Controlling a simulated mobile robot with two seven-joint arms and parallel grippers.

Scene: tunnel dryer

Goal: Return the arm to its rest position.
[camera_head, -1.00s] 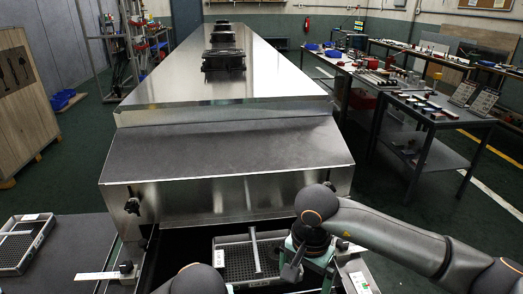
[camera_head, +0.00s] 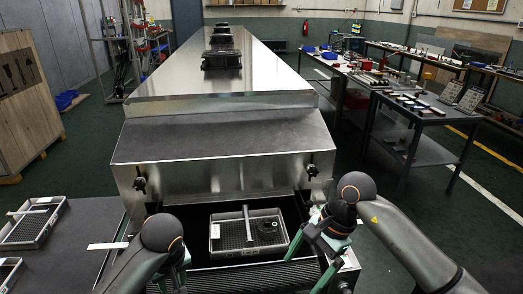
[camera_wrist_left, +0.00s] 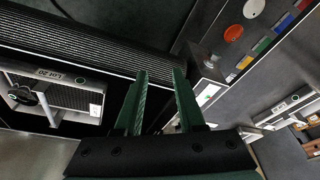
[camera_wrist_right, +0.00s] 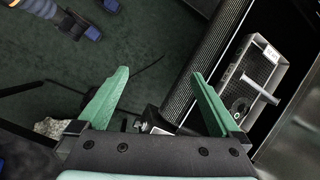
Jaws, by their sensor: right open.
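My right gripper (camera_head: 314,262) hangs at the right of the dryer opening, clear of the tray. Its green fingers stand wide apart and empty in the right wrist view (camera_wrist_right: 160,75). My left gripper shows only partly at the bottom of the head view. In the left wrist view (camera_wrist_left: 160,73) its fingers have a narrower gap with nothing between them. A grey mesh tray (camera_head: 284,240) with an upright bar lies in the opening, and a dark ring-shaped part (camera_head: 267,226) is in it. Neither gripper touches the tray.
The steel tunnel dryer (camera_head: 220,180) fills the middle ahead. More trays (camera_head: 30,243) sit on a dark table at the left. A workbench (camera_head: 425,150) with small items stands at the right. Open floor lies between dryer and bench.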

